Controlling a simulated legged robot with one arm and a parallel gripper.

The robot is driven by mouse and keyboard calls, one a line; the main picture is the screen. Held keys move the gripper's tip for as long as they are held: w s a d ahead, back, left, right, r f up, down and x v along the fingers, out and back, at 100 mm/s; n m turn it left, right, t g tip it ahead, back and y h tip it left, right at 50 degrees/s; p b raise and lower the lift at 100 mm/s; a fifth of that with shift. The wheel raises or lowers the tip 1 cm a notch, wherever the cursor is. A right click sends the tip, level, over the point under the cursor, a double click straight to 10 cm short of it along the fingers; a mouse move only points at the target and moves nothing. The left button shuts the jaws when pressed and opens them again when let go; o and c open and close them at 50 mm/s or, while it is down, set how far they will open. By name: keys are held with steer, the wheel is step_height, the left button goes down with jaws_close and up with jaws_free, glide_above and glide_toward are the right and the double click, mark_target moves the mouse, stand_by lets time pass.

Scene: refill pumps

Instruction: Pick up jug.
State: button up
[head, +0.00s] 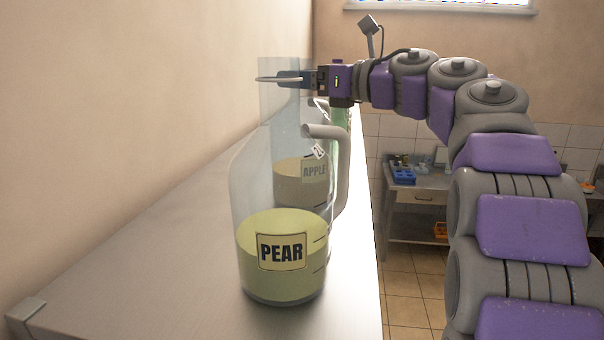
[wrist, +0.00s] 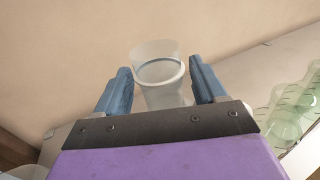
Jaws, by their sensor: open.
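A clear jug labelled PEAR (head: 284,278) stands upright at the front of the metal counter, with pale yellow-green contents and a grey handle on its right.
The metal counter (head: 130,265) runs along the beige wall at left, with free room left of the jugs. Greenish clear containers (wrist: 290,115) stand on the right in the wrist view. A side table (head: 420,197) with a blue rack stands in the background.

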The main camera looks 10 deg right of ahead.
steer(key=shift+w+a, duration=0.35)
steer(key=shift+a, duration=0.2)
steer(key=shift+s+d, duration=0.15)
steer(key=shift+d, duration=0.25)
steer(key=shift+c, duration=0.7)
steer(key=shift+d, duration=0.35)
steer(key=c, duration=0.4)
steer(key=shift+a, duration=0.35)
steer(key=c, duration=0.5)
jaws_close()
